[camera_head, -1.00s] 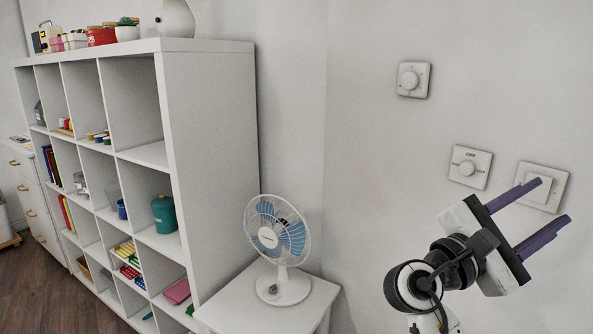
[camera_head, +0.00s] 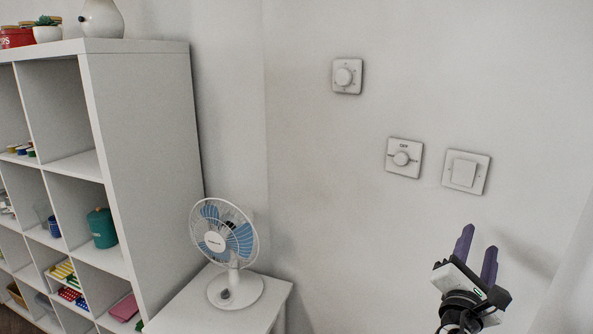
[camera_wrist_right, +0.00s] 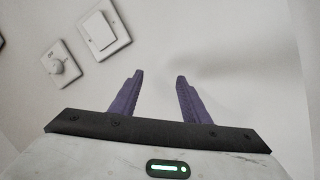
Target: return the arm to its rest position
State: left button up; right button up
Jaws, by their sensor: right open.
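My right gripper (camera_head: 477,250) is at the lower right of the head view, in front of the bare wall and below the square rocker switch. Its two purple fingers are apart with nothing between them. They also show in the right wrist view (camera_wrist_right: 159,90), pointing at blank wall. My left gripper is not in view.
On the wall are a round dial (camera_head: 346,76), a second dial plate (camera_head: 404,158) and a rocker switch (camera_head: 466,172). A fan (camera_head: 226,250) stands on a white side table (camera_head: 262,303). A white cube shelf (camera_head: 145,150) stands at the left.

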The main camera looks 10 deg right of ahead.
jog(key=s+a+f+y, duration=0.1)
jog(key=a+f+y, duration=0.1)
jog(key=f, duration=0.5)
jog(key=s+a+f+m+g+y, duration=0.1)
jog(key=s+f+y, duration=0.15)
jog(key=f, duration=0.35)
jog(key=s+a+f+y, duration=0.1)
jog(key=a+f+y, duration=0.15)
jog(key=f, duration=0.45)
jog(key=s+a+f+m+g+y, duration=0.2)
jog(key=s+a+f+y, duration=0.1)
jog(key=s+f, duration=0.25)
jog(key=s+a+f+m+g+y, duration=0.1)
jog(key=s+a+f+m+y, duration=0.2)
jog(key=f, duration=0.4)
jog(key=s+a+f+m+g+y, duration=0.1)
jog(key=s+a+f+m+y, duration=0.2)
jog(key=s, duration=0.4)
jog(key=s+a+f+m+g+y, duration=0.1)
jog(key=s+a+f+m, duration=0.3)
jog(key=s, duration=0.2)
jog(key=a+r+m, duration=0.1)
jog(key=a+m, duration=0.3)
jog(key=a, duration=0.7)
jog(key=shift+w+a+t, duration=0.2)
jog(key=shift+a+t, duration=0.05)
jog(key=shift+t, duration=0.05)
